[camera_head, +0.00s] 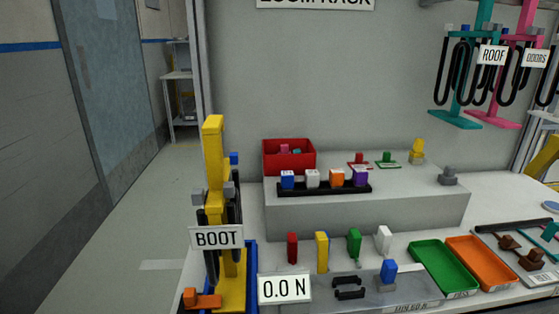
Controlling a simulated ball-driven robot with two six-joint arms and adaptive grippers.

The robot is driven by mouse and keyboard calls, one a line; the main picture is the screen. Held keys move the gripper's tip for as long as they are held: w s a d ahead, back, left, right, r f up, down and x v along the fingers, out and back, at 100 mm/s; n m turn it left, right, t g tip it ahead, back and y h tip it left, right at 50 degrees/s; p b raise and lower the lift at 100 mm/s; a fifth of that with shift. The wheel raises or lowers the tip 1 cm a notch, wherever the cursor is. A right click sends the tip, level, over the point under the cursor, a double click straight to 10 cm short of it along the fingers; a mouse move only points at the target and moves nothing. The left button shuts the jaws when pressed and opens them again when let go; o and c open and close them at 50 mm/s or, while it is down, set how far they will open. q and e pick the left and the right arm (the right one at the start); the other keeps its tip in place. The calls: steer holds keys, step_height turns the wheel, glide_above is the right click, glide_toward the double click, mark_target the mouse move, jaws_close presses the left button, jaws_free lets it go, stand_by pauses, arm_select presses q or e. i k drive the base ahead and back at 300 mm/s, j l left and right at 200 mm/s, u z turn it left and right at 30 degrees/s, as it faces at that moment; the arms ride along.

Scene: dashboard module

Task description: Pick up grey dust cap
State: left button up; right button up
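A small grey piece with a wider base and a narrower top, which looks like the grey dust cap (448,177), stands upright near the right end of the raised grey step. Nothing touches it from above and the step around it is bare. A similarly shaped yellow piece (417,153) stands behind it to the left. Neither of my grippers shows in the head view, so I cannot see where they are or whether they hold anything.
On the step are a red bin (289,166) and a black strip (325,188) of coloured connectors. Below stand several coloured blocks, a green tray (444,267) and an orange tray (477,262). A tall yellow BOOT stand (214,150) rises at left; hanging loops are upper right.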

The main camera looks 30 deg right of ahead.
mark_target(449, 175)
steer(key=k+z, duration=0.15)
steer(key=z, duration=1.8)
